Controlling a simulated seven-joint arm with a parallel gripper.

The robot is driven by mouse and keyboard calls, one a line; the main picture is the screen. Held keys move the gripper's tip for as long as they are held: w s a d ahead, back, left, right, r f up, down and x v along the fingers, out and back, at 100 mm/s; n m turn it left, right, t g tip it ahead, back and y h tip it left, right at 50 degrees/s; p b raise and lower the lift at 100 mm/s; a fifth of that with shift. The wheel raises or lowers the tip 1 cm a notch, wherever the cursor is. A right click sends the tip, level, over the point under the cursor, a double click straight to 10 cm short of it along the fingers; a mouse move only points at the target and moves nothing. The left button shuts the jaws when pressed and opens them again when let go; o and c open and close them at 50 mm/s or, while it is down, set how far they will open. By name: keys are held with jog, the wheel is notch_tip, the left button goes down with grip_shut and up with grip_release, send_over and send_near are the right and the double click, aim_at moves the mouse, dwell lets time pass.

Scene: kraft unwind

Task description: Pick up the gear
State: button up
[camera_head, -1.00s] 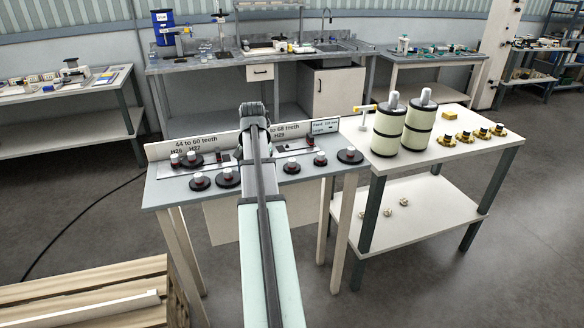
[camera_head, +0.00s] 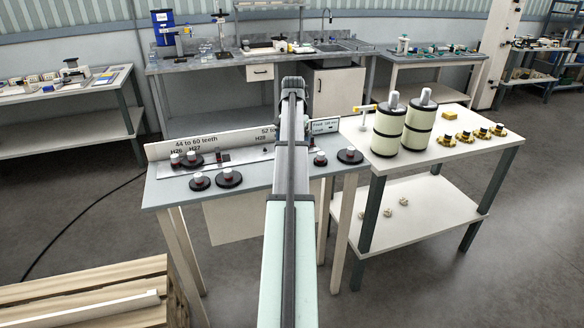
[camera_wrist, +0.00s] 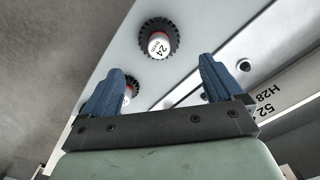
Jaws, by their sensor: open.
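Several dark toothed gears with red-and-white hubs stand on the grey bench; the picture does not show which one is meant. In the head view a pair (camera_head: 228,179) sits front left, others (camera_head: 192,161) behind it, and two (camera_head: 350,156) to the right of my arm. My gripper (camera_wrist: 160,85) is open and empty in the wrist view, its blue fingers apart. A gear marked 24 (camera_wrist: 158,40) lies beyond the fingertips, in the gap between them. Another gear (camera_wrist: 130,91) is partly hidden by the left finger. In the head view my arm hides the gripper.
A label board (camera_head: 190,146) stands along the bench's back edge. The side table (camera_head: 440,160) at right holds two large cream rollers (camera_head: 389,130) and several brass parts (camera_head: 465,136). Wooden pallets (camera_head: 85,290) lie front left. The bench front between gears is bare.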

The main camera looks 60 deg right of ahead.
jog(key=shift+f, duration=0.8)
jog(key=shift+a+f, duration=0.25)
jog(key=shift+f, duration=1.05)
jog(key=shift+a+f, duration=0.25)
jog(key=shift+f, duration=1.05)
jog(key=c, duration=1.5)
jog(key=shift+c, duration=0.2)
